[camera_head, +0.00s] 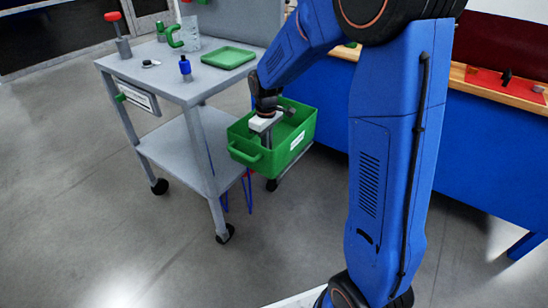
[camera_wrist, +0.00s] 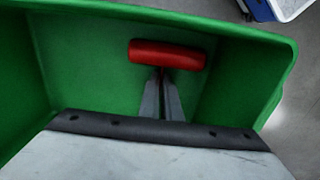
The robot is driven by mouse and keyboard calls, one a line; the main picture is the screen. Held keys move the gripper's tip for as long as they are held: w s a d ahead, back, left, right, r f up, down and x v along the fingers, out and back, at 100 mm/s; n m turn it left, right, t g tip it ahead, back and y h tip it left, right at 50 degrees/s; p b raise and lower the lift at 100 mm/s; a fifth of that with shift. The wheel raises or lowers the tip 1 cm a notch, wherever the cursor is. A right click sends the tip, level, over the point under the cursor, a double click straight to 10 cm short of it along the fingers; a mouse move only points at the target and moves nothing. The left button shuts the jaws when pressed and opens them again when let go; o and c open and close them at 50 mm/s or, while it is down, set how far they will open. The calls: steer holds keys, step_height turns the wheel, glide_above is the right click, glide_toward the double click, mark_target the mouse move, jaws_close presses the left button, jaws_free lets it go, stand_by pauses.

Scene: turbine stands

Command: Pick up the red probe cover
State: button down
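The red probe cover (camera_wrist: 167,54) is a rounded red bar in the wrist view, inside the green bin, near the back wall. My gripper (camera_wrist: 162,76) points down into the bin. Its two grey fingers are close together, with their tips at the underside of the red bar and a narrow dark piece between them. The gripper looks shut on the cover there, though the contact is small and partly hidden. In the head view my gripper (camera_head: 265,122) is inside the green bin (camera_head: 243,146), and the cover is hidden by the bin and gripper.
The bin's walls surround my gripper closely. A grey cart (camera_head: 150,83) stands to the left with a green tray (camera_head: 228,58), a blue bottle (camera_head: 185,67) and a red-topped post (camera_head: 113,17). A blue workbench (camera_head: 478,150) runs along the right. The floor at front left is clear.

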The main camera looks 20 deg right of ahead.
stand_by(0.3)
step_height(320, 180, up, 10)
stand_by(0.6)
stand_by(1.7)
